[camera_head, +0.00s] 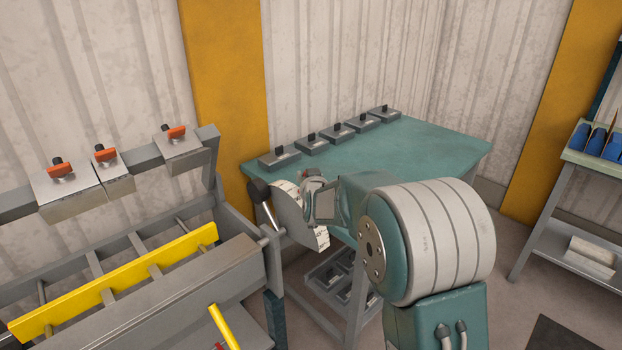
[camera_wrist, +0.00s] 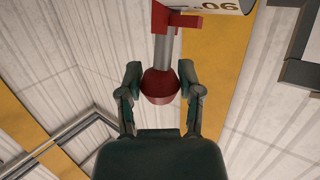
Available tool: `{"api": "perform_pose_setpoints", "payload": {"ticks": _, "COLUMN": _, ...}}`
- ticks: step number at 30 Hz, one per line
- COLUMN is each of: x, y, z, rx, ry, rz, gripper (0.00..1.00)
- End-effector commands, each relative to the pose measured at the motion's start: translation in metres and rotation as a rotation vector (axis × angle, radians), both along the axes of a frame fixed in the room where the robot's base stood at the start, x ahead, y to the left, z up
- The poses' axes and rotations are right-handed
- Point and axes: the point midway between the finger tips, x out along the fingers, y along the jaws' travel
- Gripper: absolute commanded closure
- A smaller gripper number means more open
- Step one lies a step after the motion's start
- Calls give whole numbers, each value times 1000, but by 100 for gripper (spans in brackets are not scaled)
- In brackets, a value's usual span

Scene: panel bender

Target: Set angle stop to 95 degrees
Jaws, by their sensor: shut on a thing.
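The angle stop is a red knob (camera_wrist: 160,88) on a grey rod (camera_wrist: 163,48), with a red block (camera_wrist: 180,20) at the rod's far end. The block lies against a pale dial (camera_wrist: 222,5), where the marking 90 shows upside down. My gripper (camera_wrist: 160,76) has its two fingers on either side of the knob and is shut on it. In the head view, the round dial (camera_head: 290,214) stands at the bender's right end, and my gripper (camera_head: 318,198) is on its right side. My gripper hides the knob and the stop there.
The bender's yellow bar (camera_head: 125,283) and orange-handled clamps (camera_head: 60,170) lie to the left. A black-knobbed lever (camera_head: 259,190) is beside the dial. A green table (camera_head: 430,148) with several small grey blocks is behind my arm. A shelf with blue bins (camera_head: 590,138) stands at right.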

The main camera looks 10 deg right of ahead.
Motion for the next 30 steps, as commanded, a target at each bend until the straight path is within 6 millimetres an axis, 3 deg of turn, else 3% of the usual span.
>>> {"api": "perform_pose_setpoints", "payload": {"ticks": 7, "x": 0, "y": 1, "z": 1, "rx": -1, "ry": -3, "rz": 2, "gripper": 100}}
{"api": "perform_pose_setpoints", "payload": {"ticks": 8, "x": 0, "y": 1, "z": 1, "rx": -1, "ry": -3, "rz": 2, "gripper": 49}}
{"api": "perform_pose_setpoints", "payload": {"ticks": 10, "x": 0, "y": 1, "z": 1, "rx": -1, "ry": -3, "rz": 2, "gripper": 19}}
{"api": "perform_pose_setpoints", "payload": {"ticks": 23, "x": -2, "y": 0, "z": 1, "rx": -1, "ry": -1, "rz": 1, "gripper": 19}}
{"api": "perform_pose_setpoints", "payload": {"ticks": 30, "x": -34, "y": 0, "z": 8, "rx": -1, "ry": -3, "rz": 1, "gripper": 19}}
